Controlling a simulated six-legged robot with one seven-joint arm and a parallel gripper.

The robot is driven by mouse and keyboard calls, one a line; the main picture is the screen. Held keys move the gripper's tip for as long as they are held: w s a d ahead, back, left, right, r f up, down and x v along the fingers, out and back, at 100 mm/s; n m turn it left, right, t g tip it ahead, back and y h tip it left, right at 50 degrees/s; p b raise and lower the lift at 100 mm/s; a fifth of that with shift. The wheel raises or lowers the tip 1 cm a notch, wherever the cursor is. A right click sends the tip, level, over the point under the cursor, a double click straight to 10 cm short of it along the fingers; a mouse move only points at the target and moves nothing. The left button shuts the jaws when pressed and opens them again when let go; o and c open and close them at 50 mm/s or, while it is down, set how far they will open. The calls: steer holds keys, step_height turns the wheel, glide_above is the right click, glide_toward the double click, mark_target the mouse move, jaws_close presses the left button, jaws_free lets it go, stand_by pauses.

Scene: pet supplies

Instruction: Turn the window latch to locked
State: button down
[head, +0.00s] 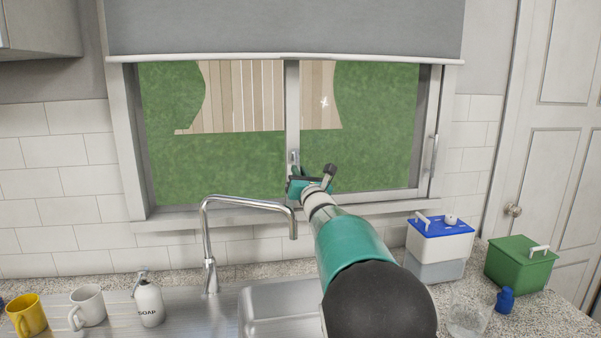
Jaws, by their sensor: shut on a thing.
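The window (225,170) is straight ahead, with a pale vertical bar between its two panes. The small grey window latch (293,157) is on this bar, low down. My gripper (295,178) is at the bar, shut on the latch, with its fingers at the latch's lower part. The fingers and the teal gripper body hide that part, so I cannot tell which way the latch is turned.
A chrome tap (207,235) rises in front of the window, left of my arm. A soap bottle (149,303), white mug (88,306) and yellow mug (27,315) stand left. A blue-lidded box (440,245) and green box (520,266) stand right.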

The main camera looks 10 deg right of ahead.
steer(key=c, duration=1.4)
jaws_free()
steer(key=shift+d, duration=0.1)
steer(key=v, duration=1.3)
steer(key=shift+s, duration=0.4)
steer(key=shift+f, duration=0.15)
